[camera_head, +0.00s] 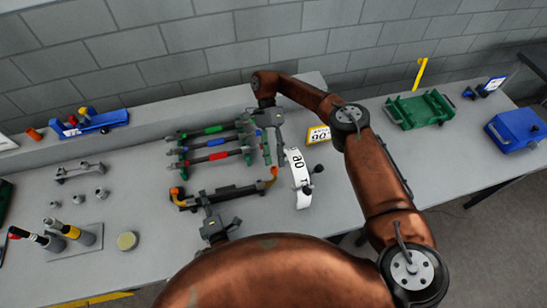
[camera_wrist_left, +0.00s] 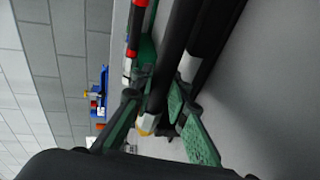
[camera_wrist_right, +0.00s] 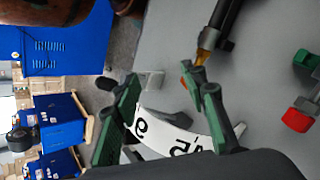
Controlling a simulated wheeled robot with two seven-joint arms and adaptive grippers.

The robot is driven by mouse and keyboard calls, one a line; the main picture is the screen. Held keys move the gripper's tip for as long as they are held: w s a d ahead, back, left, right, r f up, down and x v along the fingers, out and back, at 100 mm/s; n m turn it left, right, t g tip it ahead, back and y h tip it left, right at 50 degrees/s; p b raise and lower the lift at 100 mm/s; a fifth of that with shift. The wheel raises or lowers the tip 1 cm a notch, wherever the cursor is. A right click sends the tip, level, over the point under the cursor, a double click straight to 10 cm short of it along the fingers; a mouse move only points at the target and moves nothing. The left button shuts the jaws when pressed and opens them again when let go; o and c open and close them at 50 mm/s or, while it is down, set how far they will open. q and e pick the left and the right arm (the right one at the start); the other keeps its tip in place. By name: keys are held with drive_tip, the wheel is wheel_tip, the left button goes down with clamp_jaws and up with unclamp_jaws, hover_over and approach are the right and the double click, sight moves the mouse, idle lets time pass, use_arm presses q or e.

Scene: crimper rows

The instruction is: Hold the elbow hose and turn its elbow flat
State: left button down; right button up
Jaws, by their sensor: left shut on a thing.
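The elbow hose (camera_head: 235,191) is a dark tube lying left to right near the front of the bench, with an orange elbow (camera_head: 273,174) at its right end and orange at its left end. My left gripper (camera_head: 207,203) is shut on its tube; the left wrist view shows the dark tube (camera_wrist_left: 173,65) between green fingers. My right gripper (camera_head: 273,150) is open and empty, just behind the right elbow. In the right wrist view the elbow (camera_wrist_right: 207,48) is beside one fingertip, not between the fingers. Whether they touch is unclear.
A white curved scale (camera_head: 298,172) with numbers stands right of the elbow. Hoses with green (camera_head: 213,130), blue (camera_head: 214,142) and red (camera_head: 217,156) bands lie behind. A yellow sign (camera_head: 318,134) and green tray (camera_head: 418,110) are further right.

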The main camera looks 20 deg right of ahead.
sight(275, 168)
drive_tip(key=shift+a, duration=0.15)
drive_tip(key=shift+c, duration=0.3)
drive_tip(key=c, duration=0.3)
drive_tip(key=m, duration=0.2)
drive_tip(key=m+t, duration=0.1)
drive_tip(key=shift+s+d+f+m, duration=0.25)
drive_tip(key=shift+d+f+m, duration=0.05)
drive_tip(key=shift+d, duration=0.1)
drive_tip(key=m, duration=0.1)
drive_tip(key=m+t, duration=0.1)
drive_tip(key=m, duration=0.1)
drive_tip(key=m+t, duration=0.1)
drive_tip(key=shift+d+r+m+y, duration=0.25)
drive_tip(key=shift+r+m+y, duration=0.05)
drive_tip(key=shift+m, duration=0.1)
wheel_tip(275, 168, up, 5)
drive_tip(key=d+m+t+y, duration=0.1)
drive_tip(key=m+t, duration=0.4)
drive_tip(key=m, duration=0.5)
drive_tip(key=x, duration=0.7)
drive_tip(key=w+x, duration=0.1)
drive_tip(key=x, duration=0.3)
drive_tip(key=shift+d+f, duration=0.15)
drive_tip(key=shift+f, duration=0.2)
drive_tip(key=shift+c, duration=0.3)
clamp_jaws()
